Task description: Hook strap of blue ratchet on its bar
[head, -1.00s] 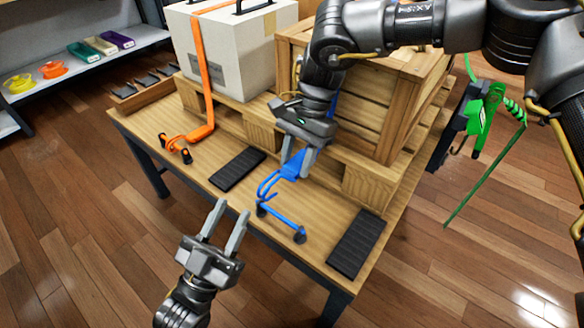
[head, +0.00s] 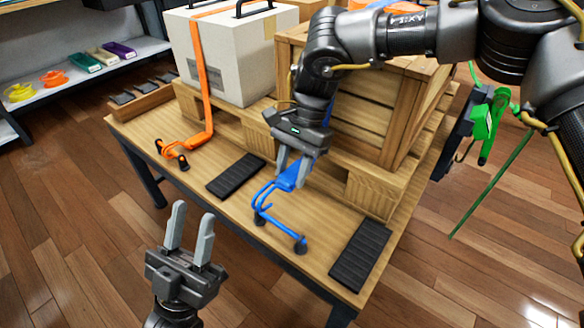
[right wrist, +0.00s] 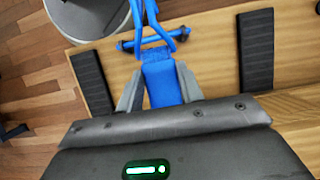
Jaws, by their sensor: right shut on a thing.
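My right gripper (head: 293,172) is shut on the blue strap end (head: 288,182) in front of the wooden crate. The right wrist view also shows the blue strap (right wrist: 160,82) between its fingers. A blue double wire hook (head: 262,194) reaches from the strap to the blue bar (head: 282,232) near the table's front edge. In the right wrist view the hook (right wrist: 152,22) crosses the bar (right wrist: 128,45); I cannot tell whether it is caught on it. My left gripper (head: 190,235) is open and empty, off the table's front edge, left of the bar.
Black pads lie left (head: 236,175) and right (head: 360,255) of the bar. An orange strap (head: 206,100) runs over a white box (head: 235,50) to its own bar (head: 172,152). The crate (head: 365,110) stands behind. A green ratchet strap (head: 488,115) hangs at right.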

